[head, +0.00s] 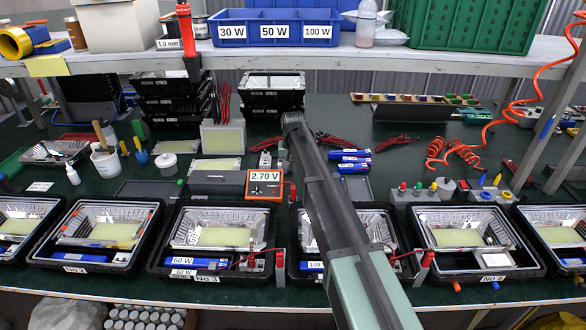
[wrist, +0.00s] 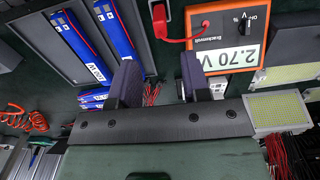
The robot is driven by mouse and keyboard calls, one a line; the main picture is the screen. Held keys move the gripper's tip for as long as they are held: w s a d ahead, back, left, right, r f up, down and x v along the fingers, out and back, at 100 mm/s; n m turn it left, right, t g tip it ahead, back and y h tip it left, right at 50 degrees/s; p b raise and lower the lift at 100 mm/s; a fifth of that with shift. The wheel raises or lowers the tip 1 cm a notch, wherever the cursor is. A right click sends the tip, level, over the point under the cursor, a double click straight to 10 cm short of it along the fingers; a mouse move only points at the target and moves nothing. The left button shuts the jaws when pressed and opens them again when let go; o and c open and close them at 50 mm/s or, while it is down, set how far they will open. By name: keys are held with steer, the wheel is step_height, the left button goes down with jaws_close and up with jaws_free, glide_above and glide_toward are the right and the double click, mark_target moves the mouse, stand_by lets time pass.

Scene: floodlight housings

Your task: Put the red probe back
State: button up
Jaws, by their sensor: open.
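The orange meter (head: 265,185) reads 2.70 V and stands at mid-bench behind the No 3 housing; it also shows upside down in the wrist view (wrist: 227,45). A red lead (wrist: 180,39) runs from it to a small red and grey upright piece (wrist: 159,18), which may be the red probe seen end-on. A small red piece (head: 293,192) shows beside the meter in the head view; I cannot tell if it is the same. My gripper (wrist: 160,80) is open, with nothing visible between its jaws. In the head view my arm hides part of the bench.
Open black floodlight housings (head: 215,235) line the front edge. Red upright pieces stand at their sides (head: 279,262) (head: 425,262). A shelf with blue bins (head: 275,27) spans the back. A coiled orange hose (head: 460,153) hangs at right.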

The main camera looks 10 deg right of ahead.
steer(key=s+r+n, duration=0.1)
steer(key=s+n, duration=0.1)
steer(key=s, duration=3.4)
steer(key=shift+s+r, duration=0.15)
steer(key=shift+s, duration=0.15)
